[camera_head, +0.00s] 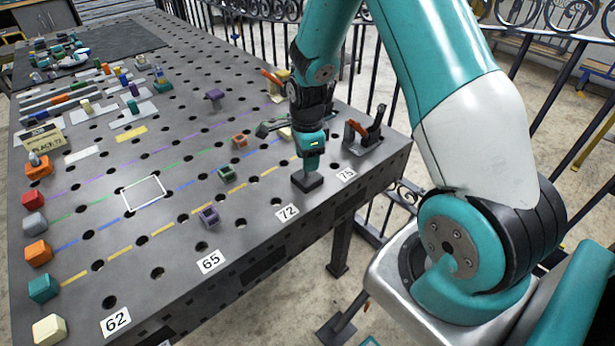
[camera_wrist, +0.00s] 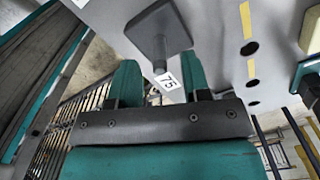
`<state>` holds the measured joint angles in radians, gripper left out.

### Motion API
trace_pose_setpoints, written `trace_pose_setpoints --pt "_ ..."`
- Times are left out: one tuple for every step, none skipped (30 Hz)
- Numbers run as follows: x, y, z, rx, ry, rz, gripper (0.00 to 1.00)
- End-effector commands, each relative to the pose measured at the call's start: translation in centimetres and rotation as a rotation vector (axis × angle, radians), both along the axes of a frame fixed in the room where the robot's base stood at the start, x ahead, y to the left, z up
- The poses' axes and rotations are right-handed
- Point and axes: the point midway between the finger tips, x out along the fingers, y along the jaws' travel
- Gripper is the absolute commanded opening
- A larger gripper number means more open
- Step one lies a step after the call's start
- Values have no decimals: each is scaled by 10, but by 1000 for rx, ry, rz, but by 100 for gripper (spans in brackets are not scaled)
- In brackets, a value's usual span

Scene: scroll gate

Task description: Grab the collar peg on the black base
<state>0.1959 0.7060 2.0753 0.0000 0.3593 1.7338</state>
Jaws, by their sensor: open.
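The black base (camera_head: 307,182) sits near the table's front edge, between the labels 72 and 75. A grey peg stands up from it, its top hidden by my gripper (camera_head: 311,155) in the head view. In the wrist view the dark square base (camera_wrist: 158,28) is ahead, and its peg (camera_wrist: 159,56) points toward the space between my teal fingers (camera_wrist: 162,82). My fingers are apart, with the peg's tip close to the gap. I cannot tell whether either finger touches it, and no separate collar is clear.
A clamp with red and black handles (camera_head: 365,130) stands right of the base; another clamp (camera_head: 274,127) is behind. Small collar-like blocks, green (camera_head: 226,174), purple (camera_head: 209,216) and orange (camera_head: 240,141), stand to the left. A white square outline (camera_head: 144,193) encloses bare table.

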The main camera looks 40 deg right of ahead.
Motion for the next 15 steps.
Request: trace_pose_setpoints --pt "-1 1 -6 1 6 0 44" --pt "-1 1 -10 1 6 0 44" --pt "-1 1 -16 1 6 0 44" --pt "0 1 -21 1 5 0 44" --pt "0 1 -25 1 6 0 44" --pt "0 0 -29 1 3 0 44" --pt "0 0 -31 1 3 0 44" --pt "0 0 -33 1 2 0 44" --pt "0 0 -34 1 2 0 44" --pt "0 0 -35 0 1 0 44" --pt "0 0 -35 0 1 0 44" --pt "0 0 -36 0 0 0 44" --pt "1 0 -36 0 0 0 44" --pt "0 0 -36 0 0 0 44" --pt "0 0 -35 0 0 0 44"
